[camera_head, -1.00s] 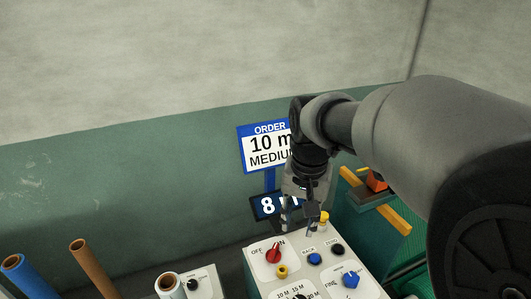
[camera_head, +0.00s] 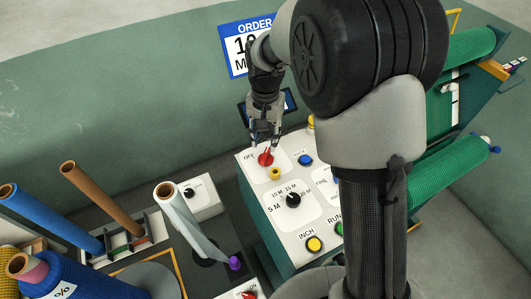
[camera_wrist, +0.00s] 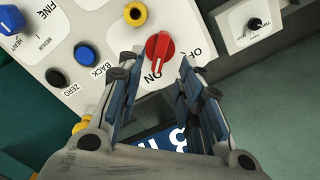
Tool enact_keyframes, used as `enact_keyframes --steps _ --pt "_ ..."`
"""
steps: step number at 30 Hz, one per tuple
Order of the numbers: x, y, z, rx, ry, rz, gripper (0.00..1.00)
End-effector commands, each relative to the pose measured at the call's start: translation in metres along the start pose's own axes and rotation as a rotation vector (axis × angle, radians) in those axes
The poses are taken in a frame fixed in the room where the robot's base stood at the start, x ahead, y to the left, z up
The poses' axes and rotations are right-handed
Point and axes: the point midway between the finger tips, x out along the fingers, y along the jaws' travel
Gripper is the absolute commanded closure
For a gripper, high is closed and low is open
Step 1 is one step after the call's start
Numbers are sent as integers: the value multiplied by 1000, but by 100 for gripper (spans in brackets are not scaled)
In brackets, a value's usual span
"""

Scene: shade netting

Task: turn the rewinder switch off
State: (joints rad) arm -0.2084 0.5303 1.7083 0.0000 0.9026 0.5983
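The rewinder switch is a red rotary knob on the white control panel, seen in the head view (camera_head: 265,159) and in the wrist view (camera_wrist: 160,48). In the wrist view its raised grip lies toward the ON label, with the OFF label to the right. My gripper (camera_head: 264,142) is just above the knob in the head view. In the wrist view my gripper (camera_wrist: 157,64) is open, its two fingers apart on either side of the knob's lower end. Nothing is between the fingers. I cannot tell whether they touch the knob.
A yellow button (camera_wrist: 135,13) and a blue BACK button (camera_wrist: 87,53) sit close to the knob. A black length dial (camera_head: 293,199) is lower on the panel. A dark display (camera_wrist: 168,138) stands behind. Tubes, including a brown one (camera_head: 100,195), stand at left.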

Motion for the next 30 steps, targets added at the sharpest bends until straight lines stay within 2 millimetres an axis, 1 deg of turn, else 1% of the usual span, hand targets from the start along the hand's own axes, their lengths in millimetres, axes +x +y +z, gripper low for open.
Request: enact_keyframes --steps 1,3,6,10,15,23,30 --pt "14 1 1 0 -5 3 67" --pt "28 1 1 0 -4 3 67" --pt "44 1 1 0 -3 2 67" --pt "60 1 1 0 -2 2 67" --pt "68 0 0 0 0 0 67" --pt "68 0 0 0 0 0 67" --pt "68 0 0 0 0 0 83"
